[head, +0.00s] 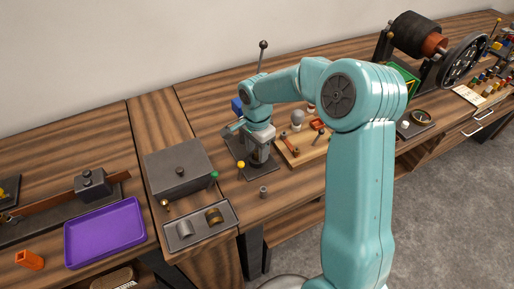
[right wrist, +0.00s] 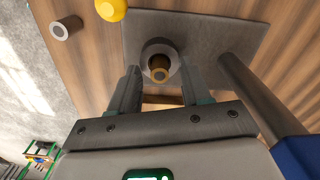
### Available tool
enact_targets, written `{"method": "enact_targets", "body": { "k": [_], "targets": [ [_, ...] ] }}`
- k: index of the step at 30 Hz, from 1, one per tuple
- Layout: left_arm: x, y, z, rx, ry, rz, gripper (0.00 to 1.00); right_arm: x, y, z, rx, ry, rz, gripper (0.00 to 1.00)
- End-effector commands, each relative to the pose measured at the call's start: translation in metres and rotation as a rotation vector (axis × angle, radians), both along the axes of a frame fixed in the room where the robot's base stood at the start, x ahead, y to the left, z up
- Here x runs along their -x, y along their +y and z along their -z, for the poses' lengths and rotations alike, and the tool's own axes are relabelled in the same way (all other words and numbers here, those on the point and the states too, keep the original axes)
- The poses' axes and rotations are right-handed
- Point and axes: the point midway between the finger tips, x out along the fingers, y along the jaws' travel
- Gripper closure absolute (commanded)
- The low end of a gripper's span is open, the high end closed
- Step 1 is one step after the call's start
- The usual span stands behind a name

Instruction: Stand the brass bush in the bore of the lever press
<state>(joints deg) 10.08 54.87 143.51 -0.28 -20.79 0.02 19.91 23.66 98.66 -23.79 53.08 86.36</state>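The lever press (head: 259,153) stands on a dark base plate on the bench, its lever topped by a black ball (head: 263,44). In the right wrist view a grey ring (right wrist: 148,50) on the base plate (right wrist: 205,35) surrounds the brass bush (right wrist: 159,68), which appears to stand in the bore. How deep it sits I cannot tell. My right gripper (head: 258,138) is over the press. Its fingers (right wrist: 162,88) are apart on either side of the bush, with gaps visible. My left gripper is not in view.
The press column (right wrist: 262,95) rises close to the right gripper. A yellow knob (head: 240,165) and a small grey cylinder (head: 263,192) are in front. A grey tray (head: 197,243) holds two curved pieces. A lidded box (head: 180,165), purple tray (head: 105,232) and tool board (head: 305,153) stand nearby.

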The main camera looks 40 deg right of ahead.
Motion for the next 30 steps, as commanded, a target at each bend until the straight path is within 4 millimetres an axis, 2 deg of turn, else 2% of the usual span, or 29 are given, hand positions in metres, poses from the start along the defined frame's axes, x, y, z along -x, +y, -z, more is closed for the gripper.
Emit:
{"method": "enact_targets", "body": {
  "k": [9,13,17,24,30],
  "targets": [
    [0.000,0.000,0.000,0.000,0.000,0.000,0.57,0.000,0.000,-0.002,0.000,-0.001,0.000,0.51],
    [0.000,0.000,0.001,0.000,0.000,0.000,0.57,-0.001,0.000,-0.016,0.002,-0.005,-0.001,0.51],
    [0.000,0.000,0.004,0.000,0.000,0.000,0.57,-0.001,0.000,-0.046,0.002,-0.008,0.001,0.51],
    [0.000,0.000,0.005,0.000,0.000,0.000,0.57,-0.001,0.000,-0.111,0.001,-0.006,0.000,0.51],
    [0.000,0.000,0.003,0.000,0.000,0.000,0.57,-0.001,0.000,-0.149,0.001,-0.003,0.000,0.51]
  ]
}}
